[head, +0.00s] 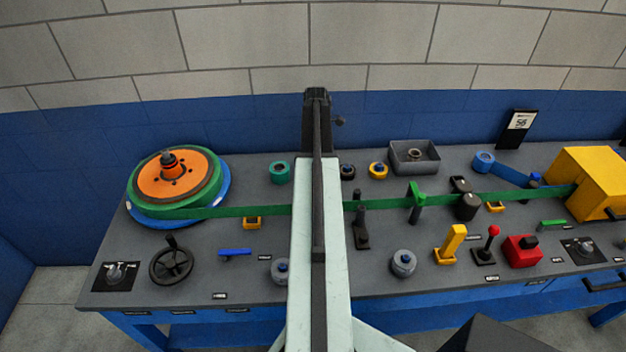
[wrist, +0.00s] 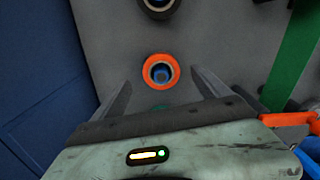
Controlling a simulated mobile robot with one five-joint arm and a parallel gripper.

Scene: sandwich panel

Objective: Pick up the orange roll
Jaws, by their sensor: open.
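The orange roll (wrist: 148,73) is a small ring around a blue core, standing on the grey panel in the wrist view. I do not see it in the head view, where my arm covers the middle of the back row. My gripper (wrist: 161,82) is open and empty. Its two fingers point toward the roll, one on each side of it in the picture, with grey panel showing between. I cannot tell how high the fingertips are above the panel. In the head view the end of my arm (head: 317,94) is near the back wall.
The head view shows a teal roll (head: 280,172), a yellow roll (head: 378,170), a grey tray (head: 415,168) and a green band (head: 250,211).

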